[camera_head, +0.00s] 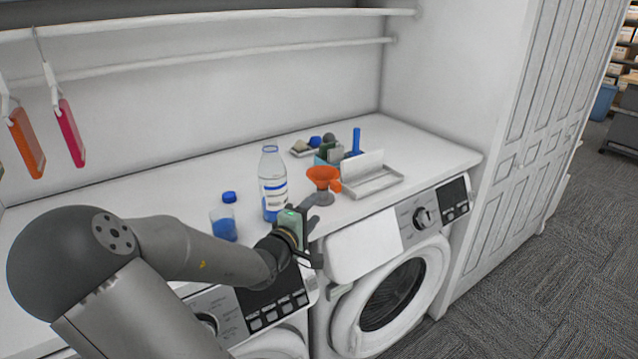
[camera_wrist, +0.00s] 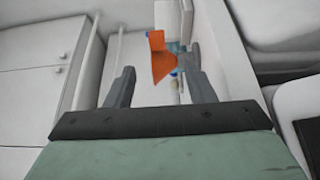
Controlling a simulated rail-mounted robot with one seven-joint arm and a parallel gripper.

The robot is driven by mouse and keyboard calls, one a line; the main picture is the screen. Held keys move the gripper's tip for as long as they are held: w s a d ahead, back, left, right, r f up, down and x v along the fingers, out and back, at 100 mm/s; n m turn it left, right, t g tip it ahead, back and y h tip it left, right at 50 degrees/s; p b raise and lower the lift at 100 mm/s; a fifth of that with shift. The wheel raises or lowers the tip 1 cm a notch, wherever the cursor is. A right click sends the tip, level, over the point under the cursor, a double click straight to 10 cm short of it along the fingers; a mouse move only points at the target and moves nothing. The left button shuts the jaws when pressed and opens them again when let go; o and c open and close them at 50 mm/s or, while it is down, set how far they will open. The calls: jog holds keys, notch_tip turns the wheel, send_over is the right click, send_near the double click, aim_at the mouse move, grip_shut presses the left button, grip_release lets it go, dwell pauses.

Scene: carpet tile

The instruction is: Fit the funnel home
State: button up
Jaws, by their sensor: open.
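The orange funnel (camera_head: 323,177) is near the front of the white counter, right of the clear bottle. The bottle (camera_head: 272,168) stands upright with a blue-and-white label and nothing in its mouth. My gripper (camera_head: 314,212) is open and empty just in front of the funnel. In the wrist view the funnel (camera_wrist: 163,62) shows beyond and between the spread fingers of my gripper (camera_wrist: 160,85), close to the right one. The funnel's lower end is hidden by grey parts; I cannot tell whether they touch it.
A small bottle (camera_head: 224,217) with blue liquid and a blue cap stands left of the clear bottle. A white tray (camera_head: 372,184), a teal box of items and a small dish with items lie behind and right of the funnel. The counter's far left is clear.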

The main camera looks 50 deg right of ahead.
aim_at(333, 187)
jog(key=x, duration=0.8)
jog(key=shift+d, duration=0.25)
jog(key=x, duration=0.1)
jog(key=p+x, duration=0.1)
jog(key=x, duration=0.2)
jog(key=shift+w+r, duration=0.15)
jog(key=shift+r, duration=0.2)
jog(key=shift+w+d+f+p, duration=0.15)
jog(key=shift+d+p, duration=0.15)
jog(key=shift+d, duration=0.3)
jog(key=c, duration=1.1)
